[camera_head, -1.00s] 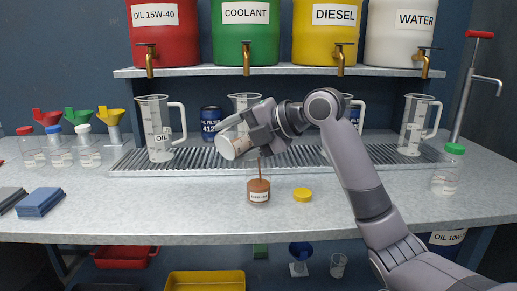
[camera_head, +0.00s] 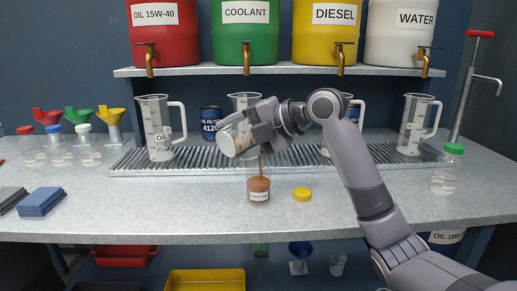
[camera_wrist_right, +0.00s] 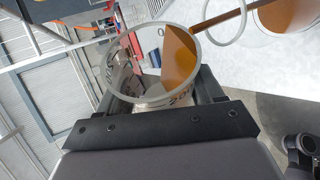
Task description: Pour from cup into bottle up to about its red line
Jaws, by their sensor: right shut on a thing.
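My right gripper (camera_head: 258,128) is shut on a clear cup (camera_head: 229,141) and holds it tilted above the bottle. A brown stream runs from the cup's lip down into the open bottle (camera_head: 259,189), which stands upright on the counter with a white label and brown liquid inside. In the right wrist view the cup (camera_wrist_right: 150,98) sits between the fingers (camera_wrist_right: 158,105), with brown liquid at its lip. I cannot make out the red line. My left gripper is not in view.
A yellow cap (camera_head: 302,195) lies right of the bottle. Behind is a drain grate (camera_head: 200,167) with several measuring jugs (camera_head: 157,130). Capped bottles (camera_head: 60,152) stand at the left, and a green-capped bottle (camera_head: 445,172) at the right. The front counter is mostly clear.

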